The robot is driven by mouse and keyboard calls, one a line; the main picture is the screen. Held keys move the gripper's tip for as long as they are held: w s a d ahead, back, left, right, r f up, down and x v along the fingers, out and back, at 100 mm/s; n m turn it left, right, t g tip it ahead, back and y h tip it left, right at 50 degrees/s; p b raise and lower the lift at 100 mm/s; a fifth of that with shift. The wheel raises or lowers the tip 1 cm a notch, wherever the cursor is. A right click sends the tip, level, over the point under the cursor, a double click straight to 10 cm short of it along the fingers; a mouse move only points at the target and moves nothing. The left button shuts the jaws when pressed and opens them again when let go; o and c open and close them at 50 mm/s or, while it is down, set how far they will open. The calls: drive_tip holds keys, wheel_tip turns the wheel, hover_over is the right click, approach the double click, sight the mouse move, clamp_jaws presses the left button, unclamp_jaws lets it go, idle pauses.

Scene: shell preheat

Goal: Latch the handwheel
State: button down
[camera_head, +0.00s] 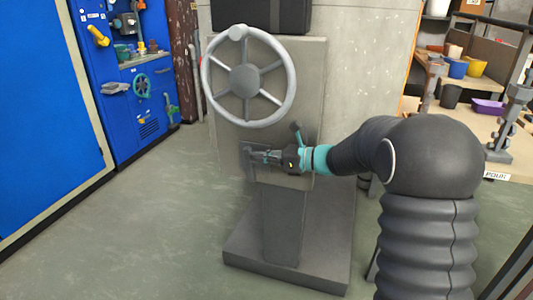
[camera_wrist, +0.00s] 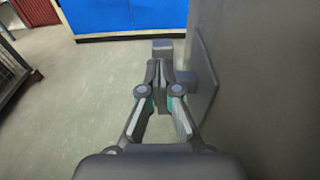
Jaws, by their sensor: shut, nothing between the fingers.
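The grey handwheel (camera_head: 244,80) has several spokes and a knob (camera_head: 238,32) at the top of its rim. It is mounted on the upper part of a grey pedestal panel (camera_head: 310,110). Below the wheel, a small dark grey latch piece (camera_head: 249,170) sticks out from the panel; it also shows in the wrist view as grey blocks (camera_wrist: 163,46) beside a plate. My gripper (camera_head: 259,156) is shut and empty, its fingertips (camera_wrist: 158,72) close beside the latch piece. I cannot tell whether they touch it. The handwheel is outside the wrist view.
The pedestal stands on a wide grey base (camera_head: 285,260) on the floor. A workbench with cups and bins (camera_head: 480,115) is at the right. Floor left of the pedestal is clear.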

drive_tip(key=shift+a+r+p, duration=0.25)
drive_tip(key=shift+r+p, duration=0.05)
drive_tip(key=shift+r, duration=0.05)
drive_tip(key=shift+w+a+r+p, duration=0.15)
drive_tip(key=shift+w+a+p, duration=0.05)
drive_tip(key=shift+a+p, duration=0.25)
drive_tip(key=shift+a, duration=0.3)
drive_tip(key=shift+r, duration=0.15)
drive_tip(key=s+d+r+p, duration=0.2)
drive_tip(key=d+r, duration=0.6)
drive_tip(key=d, duration=0.2)
drive_tip(key=shift+s+d+r, duration=0.25)
drive_tip(key=shift+s+r, duration=0.05)
drive_tip(key=shift+s, duration=0.1)
drive_tip(key=shift+a+f, duration=0.1)
